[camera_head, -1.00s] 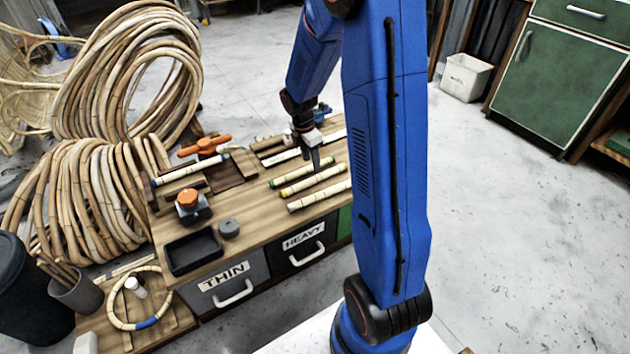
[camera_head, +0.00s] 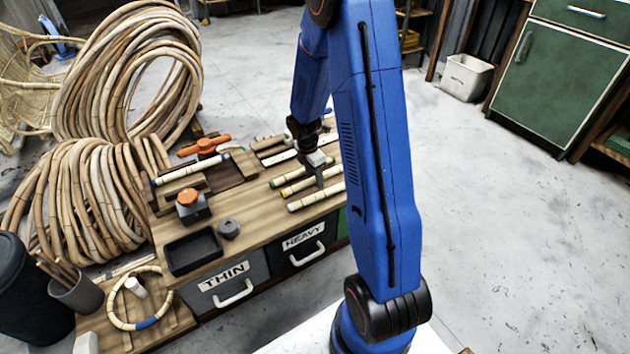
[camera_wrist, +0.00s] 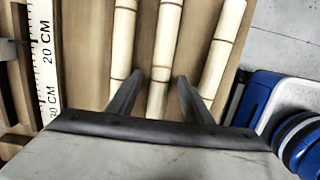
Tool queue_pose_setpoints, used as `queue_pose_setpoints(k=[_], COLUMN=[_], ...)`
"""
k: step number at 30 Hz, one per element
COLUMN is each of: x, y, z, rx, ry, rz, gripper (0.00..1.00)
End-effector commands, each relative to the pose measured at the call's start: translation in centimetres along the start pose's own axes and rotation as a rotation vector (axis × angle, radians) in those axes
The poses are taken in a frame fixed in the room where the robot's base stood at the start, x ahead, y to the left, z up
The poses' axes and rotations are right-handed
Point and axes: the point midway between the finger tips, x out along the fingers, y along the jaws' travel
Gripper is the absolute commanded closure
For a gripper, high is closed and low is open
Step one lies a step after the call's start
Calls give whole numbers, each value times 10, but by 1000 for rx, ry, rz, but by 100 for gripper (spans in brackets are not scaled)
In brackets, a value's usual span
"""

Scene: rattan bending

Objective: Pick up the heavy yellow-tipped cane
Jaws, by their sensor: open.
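The yellow-tipped cane (camera_head: 298,185) lies on the wooden bench, the middle one of three pale canes lying side by side. A green-tipped cane (camera_head: 284,180) lies just behind it and a plain-looking cane (camera_head: 308,199) in front. My gripper (camera_head: 320,183) points down over the right part of this row. In the wrist view my gripper (camera_wrist: 161,78) is open, its two fingers on either side of the middle cane (camera_wrist: 166,40). That cane's coloured tips are out of the wrist view. I cannot tell whether the fingers touch it.
Neighbouring canes lie close outside both fingers. A ruler (camera_wrist: 45,50) runs along the left. Drawers marked THIN (camera_head: 228,280) and HEAVY (camera_head: 304,244) face the front. A black tray (camera_head: 193,251) and an orange-topped tool (camera_head: 190,203) stand on the bench's left part.

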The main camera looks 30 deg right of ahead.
Motion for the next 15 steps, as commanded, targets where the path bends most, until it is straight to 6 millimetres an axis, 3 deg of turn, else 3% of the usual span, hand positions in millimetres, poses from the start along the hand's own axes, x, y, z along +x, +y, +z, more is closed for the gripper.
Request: queue_pose_setpoints(k=[4,10,15], x=[0,0,0], y=[0,0,0], z=[0,0,0], rx=[0,0,0], ry=[0,0,0], rz=[0,0,1], gripper=[54,100,100])
